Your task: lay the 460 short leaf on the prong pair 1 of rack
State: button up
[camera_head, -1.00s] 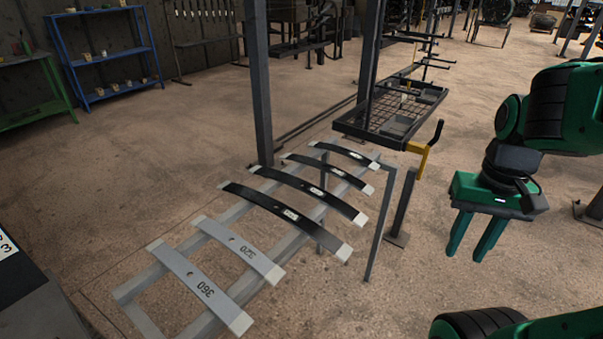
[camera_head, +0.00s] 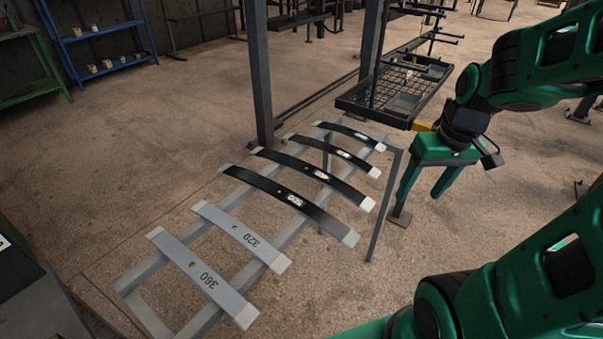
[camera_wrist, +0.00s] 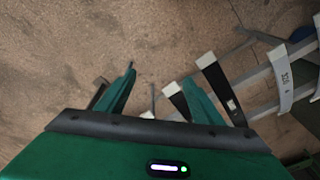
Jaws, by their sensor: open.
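My gripper (camera_head: 420,197) is open and empty, pointing down in the air to the right of the leaf stand. Its two green fingers also show in the wrist view (camera_wrist: 160,77), with nothing between them. Several dark leaves with white ends and small labels lie across the stand: a long one (camera_head: 270,192), another (camera_head: 330,177), and two shorter ones behind (camera_head: 320,149) and (camera_head: 350,133). Their labels are too small to read surely, so I cannot tell which is the 460 short leaf. A rack with dark prongs (camera_head: 425,12) stands behind, its prong numbers unreadable.
Two grey leaves marked 320 (camera_head: 240,233) and 360 (camera_head: 200,275) lie at the stand's near end. The stand's grey rail (camera_head: 140,272) runs diagonally. A black mesh tray (camera_head: 360,103) and a post (camera_head: 258,75) stand behind.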

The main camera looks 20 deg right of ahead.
jog(key=w+a+f+n+t+y, duration=0.1)
jog(key=w+a+f+n, duration=0.15)
jog(key=w, duration=0.35)
jog(key=w+a+f+n+t+y, duration=0.1)
jog(key=w+a+n, duration=0.2)
jog(key=w, duration=0.4)
jog(key=n+t+y, duration=0.3)
jog(key=n, duration=0.1)
send_near(307, 168)
jog(key=x, duration=0.4)
jog(key=shift+a, duration=0.15)
jog(key=shift+d+x, duration=0.2)
jog(key=shift+x, duration=3.1)
jog(key=shift+f, duration=0.1)
jog(key=shift+c, duration=0.6)
grip_shut()
jog(key=shift+w, duration=0.1)
